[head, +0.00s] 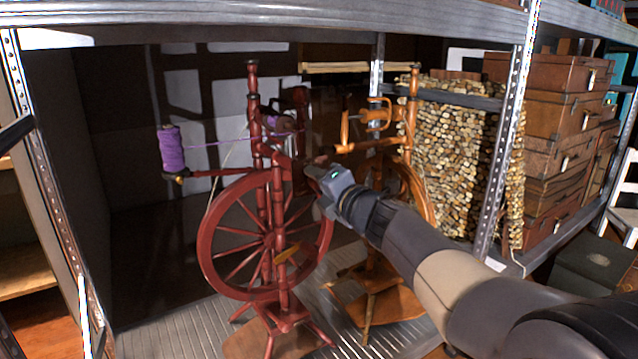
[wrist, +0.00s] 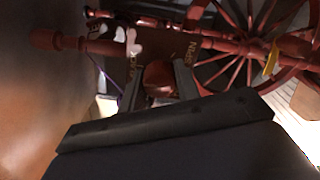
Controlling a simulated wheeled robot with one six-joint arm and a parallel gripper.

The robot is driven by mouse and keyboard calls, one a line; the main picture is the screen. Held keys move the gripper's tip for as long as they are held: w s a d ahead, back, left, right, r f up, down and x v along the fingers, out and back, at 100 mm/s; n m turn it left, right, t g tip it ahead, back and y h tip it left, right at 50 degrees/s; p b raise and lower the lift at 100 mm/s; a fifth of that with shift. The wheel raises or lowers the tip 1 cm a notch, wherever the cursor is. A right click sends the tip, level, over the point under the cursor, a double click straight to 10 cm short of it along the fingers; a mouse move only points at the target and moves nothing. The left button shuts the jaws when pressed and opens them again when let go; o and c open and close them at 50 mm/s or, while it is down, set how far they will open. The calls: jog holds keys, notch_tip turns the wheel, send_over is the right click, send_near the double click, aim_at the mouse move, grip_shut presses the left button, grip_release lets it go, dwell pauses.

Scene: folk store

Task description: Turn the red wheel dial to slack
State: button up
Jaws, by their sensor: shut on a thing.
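The red spinning wheel (head: 265,235) stands on the shelf, with purple yarn on a spool (head: 172,150) at its left. My gripper (head: 318,170) reaches its upper right side, and the arm covers part of that area. In the wrist view my gripper (wrist: 158,85) is shut on a round red-brown dial knob (wrist: 160,76), with one finger on each side. A white pointer-like mark (wrist: 133,42) shows on the plate, left of the knob.
A lighter wooden spinning wheel (head: 405,185) stands close behind at the right. A metal shelf post (head: 508,140) and upper shelf edge (head: 250,22) frame the space. Stacked small logs (head: 460,150) and brown cases (head: 555,120) are further right.

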jog(key=shift+f, duration=0.1)
jog(key=o, duration=1)
jog(key=p+v, duration=0.2)
jog(key=v, duration=0.8)
jog(key=shift+s+d, duration=0.25)
jog(key=shift+s, duration=0.1)
